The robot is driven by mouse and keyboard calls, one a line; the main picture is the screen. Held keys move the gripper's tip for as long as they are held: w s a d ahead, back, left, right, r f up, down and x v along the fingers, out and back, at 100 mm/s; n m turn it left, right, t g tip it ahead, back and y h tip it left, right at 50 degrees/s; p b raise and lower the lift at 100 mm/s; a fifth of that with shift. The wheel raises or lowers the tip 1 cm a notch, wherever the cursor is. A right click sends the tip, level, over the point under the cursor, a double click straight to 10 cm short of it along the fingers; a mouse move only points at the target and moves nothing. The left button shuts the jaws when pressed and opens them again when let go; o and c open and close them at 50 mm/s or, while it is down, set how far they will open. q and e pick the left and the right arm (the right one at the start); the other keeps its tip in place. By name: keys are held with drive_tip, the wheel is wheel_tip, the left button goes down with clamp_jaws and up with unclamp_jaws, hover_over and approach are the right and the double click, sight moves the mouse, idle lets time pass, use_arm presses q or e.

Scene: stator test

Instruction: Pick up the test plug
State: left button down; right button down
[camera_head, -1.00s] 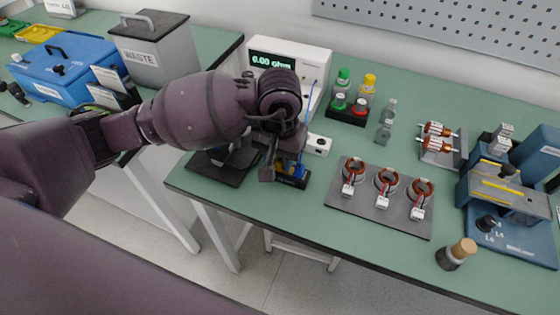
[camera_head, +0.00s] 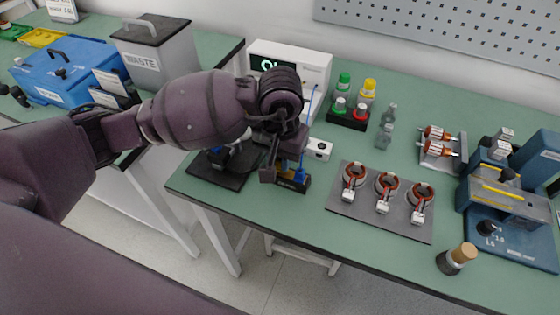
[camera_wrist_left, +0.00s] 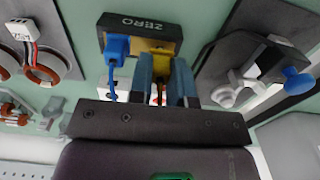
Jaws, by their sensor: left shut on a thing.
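The test plug (camera_wrist_left: 159,92), a small yellowish piece, is between the two blue-grey fingers of my left gripper (camera_wrist_left: 168,80) in the left wrist view. The fingers are shut on it and hide most of it. The black block marked ZERO (camera_wrist_left: 146,27) is just beyond the fingertips, with a yellow part and a blue plug (camera_wrist_left: 116,47) on a cable beside them. I cannot tell whether the test plug still touches the block. In the head view the left gripper (camera_head: 283,168) is over the ZERO block (camera_head: 293,181) near the table's front edge. My right gripper is not in view.
The white meter (camera_head: 316,66) stands behind the gripper, its display partly hidden. A dark fixture (camera_head: 217,177) is close on the left. A grey plate (camera_head: 340,205) with three copper-wound stators lies to the right.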

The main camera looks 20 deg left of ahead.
use_arm(q)
wheel_tip(320, 180, up, 18)
drive_tip(key=p, duration=0.1)
drive_tip(key=shift+r+p, duration=0.25)
drive_tip(key=shift+p, duration=0.1)
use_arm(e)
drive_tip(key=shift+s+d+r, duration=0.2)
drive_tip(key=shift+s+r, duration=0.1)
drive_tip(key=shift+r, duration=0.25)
